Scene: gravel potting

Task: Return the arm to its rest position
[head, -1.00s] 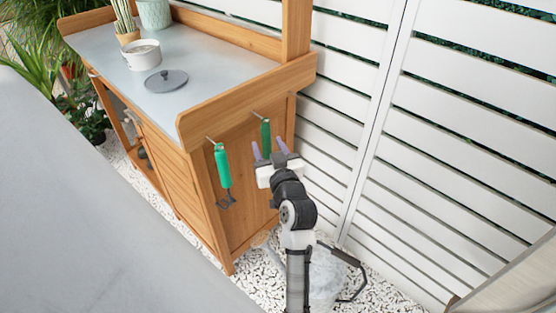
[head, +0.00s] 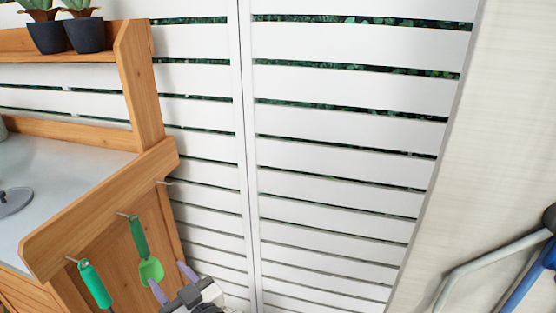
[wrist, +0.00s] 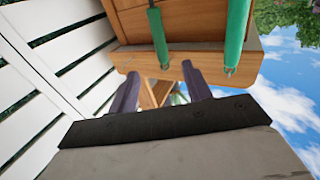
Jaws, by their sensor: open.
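My gripper (head: 170,277) is at the bottom of the head view, its two purple-grey fingers apart with nothing between them. In the wrist view my gripper (wrist: 160,72) also shows its fingers spread and empty. A green trowel (head: 150,271) hangs from a hook on the bench's side panel, just left of my fingers. Most of my arm is out of the head view.
A second green-handled tool (head: 95,285) hangs further left, its lower end cut off. The wooden potting bench (head: 110,215) stands at the left, with a grey lid (head: 14,201) on top. A white slatted fence (head: 330,155) stands behind. Blue and grey tubing (head: 495,265) is at the right.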

